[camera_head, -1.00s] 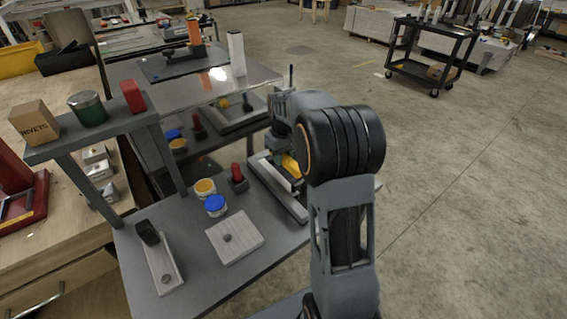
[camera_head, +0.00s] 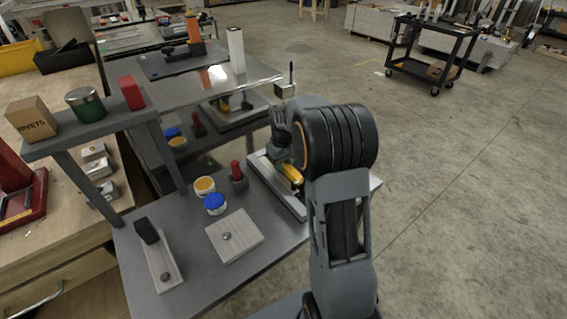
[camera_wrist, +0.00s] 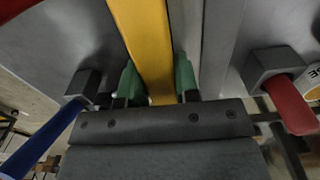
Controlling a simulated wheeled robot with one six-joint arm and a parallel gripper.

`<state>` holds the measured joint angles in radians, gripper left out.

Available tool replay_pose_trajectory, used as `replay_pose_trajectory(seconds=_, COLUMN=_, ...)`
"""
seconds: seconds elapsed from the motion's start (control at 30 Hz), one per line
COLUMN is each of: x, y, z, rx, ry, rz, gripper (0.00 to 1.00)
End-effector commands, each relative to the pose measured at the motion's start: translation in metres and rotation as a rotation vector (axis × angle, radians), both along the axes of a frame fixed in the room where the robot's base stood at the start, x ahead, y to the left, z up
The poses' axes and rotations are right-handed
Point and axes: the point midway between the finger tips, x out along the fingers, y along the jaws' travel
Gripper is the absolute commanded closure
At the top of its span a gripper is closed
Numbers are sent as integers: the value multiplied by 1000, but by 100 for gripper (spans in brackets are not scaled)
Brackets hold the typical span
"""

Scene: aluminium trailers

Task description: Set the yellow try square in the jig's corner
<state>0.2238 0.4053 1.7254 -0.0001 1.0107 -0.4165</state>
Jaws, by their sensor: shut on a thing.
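The yellow try square (camera_wrist: 146,40) runs up the middle of the wrist view between the green fingertips of my gripper (camera_wrist: 158,80), which is shut on it. In the head view the try square (camera_head: 291,173) shows as a short yellow piece beside my arm, over the jig (camera_head: 265,176) at the table's right side. A pale grey rail of the jig (camera_wrist: 215,45) runs alongside the yellow part, just to its right in the wrist view. I cannot tell whether they touch. My arm hides much of the jig and its corner in the head view.
A red piece in a dark holder (camera_head: 238,174) stands left of the jig, near yellow-topped (camera_head: 204,187) and blue-topped (camera_head: 214,204) tubs. A pale square plate (camera_head: 234,235) lies in front. A blue rod (camera_wrist: 45,137) in a dark block shows lower left in the wrist view.

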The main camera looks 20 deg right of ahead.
Motion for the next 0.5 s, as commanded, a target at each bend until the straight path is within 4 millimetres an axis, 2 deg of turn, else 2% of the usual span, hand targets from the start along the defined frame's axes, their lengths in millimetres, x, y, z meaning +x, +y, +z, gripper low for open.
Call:
replay_pose_trajectory(seconds=0.1, x=0, y=0, z=0, rx=0, ry=-1, rz=0, gripper=100)
replay_pose_trajectory(seconds=0.13, x=0, y=0, z=-1, rx=0, ry=0, rz=0, gripper=69)
replay_pose_trajectory(seconds=0.37, x=0, y=0, z=-1, rx=0, ry=0, rz=0, gripper=47)
replay_pose_trajectory(seconds=0.5, x=0, y=0, z=0, rx=0, ry=0, rz=0, gripper=45)
